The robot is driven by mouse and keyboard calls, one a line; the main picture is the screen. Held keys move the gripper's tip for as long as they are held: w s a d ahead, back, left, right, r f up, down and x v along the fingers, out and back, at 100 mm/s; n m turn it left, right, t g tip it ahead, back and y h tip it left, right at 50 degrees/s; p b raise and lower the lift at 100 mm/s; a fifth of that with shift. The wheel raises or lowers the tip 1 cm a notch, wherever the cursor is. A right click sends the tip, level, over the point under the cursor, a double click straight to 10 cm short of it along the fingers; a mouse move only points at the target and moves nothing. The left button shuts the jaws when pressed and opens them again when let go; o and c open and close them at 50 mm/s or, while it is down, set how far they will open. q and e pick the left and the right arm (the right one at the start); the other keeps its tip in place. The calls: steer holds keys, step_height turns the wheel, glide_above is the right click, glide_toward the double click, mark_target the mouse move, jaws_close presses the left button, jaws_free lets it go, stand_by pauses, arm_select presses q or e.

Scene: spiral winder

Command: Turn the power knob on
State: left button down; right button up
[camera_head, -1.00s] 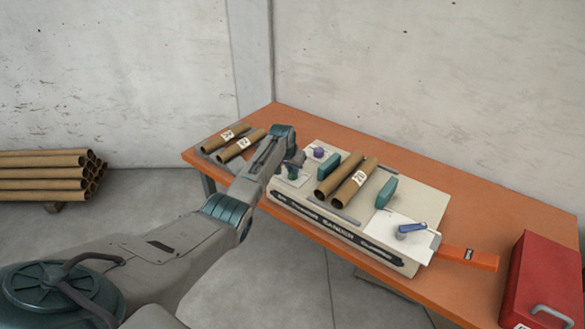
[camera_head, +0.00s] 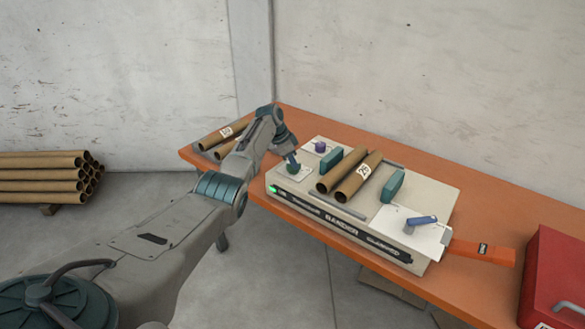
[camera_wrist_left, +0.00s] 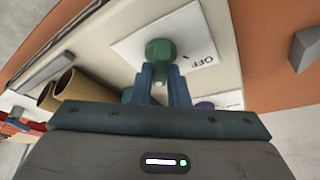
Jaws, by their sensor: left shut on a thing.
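The green power knob (camera_wrist_left: 158,48) stands on a white plate (camera_wrist_left: 125,45) marked OFF on the beige winding machine. In the wrist view my left gripper (camera_wrist_left: 160,72) has its two blue-grey fingers closed on the sides of the knob. In the head view my left gripper (camera_head: 293,164) reaches down to the knob at the machine's left end, and the knob is partly covered there. A small green light (camera_head: 272,188) glows at the left end of the machine's front (camera_head: 320,217). My right gripper is not in view.
Two cardboard tubes (camera_head: 349,177) lie across the machine between teal blocks (camera_head: 391,186). A purple knob (camera_head: 320,147) stands behind the green one. A blue lever (camera_head: 421,220) is at the right. More tubes lie on the orange table's left end, and a red box (camera_head: 555,285) stands at right.

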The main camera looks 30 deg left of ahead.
arm_select(q)
steer(key=shift+m+b, duration=0.5)
steer(key=shift+g, duration=0.3)
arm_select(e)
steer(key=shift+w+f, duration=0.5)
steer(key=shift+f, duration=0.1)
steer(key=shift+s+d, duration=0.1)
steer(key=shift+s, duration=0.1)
arm_select(q)
steer(key=c, duration=1.4)
jaws_free()
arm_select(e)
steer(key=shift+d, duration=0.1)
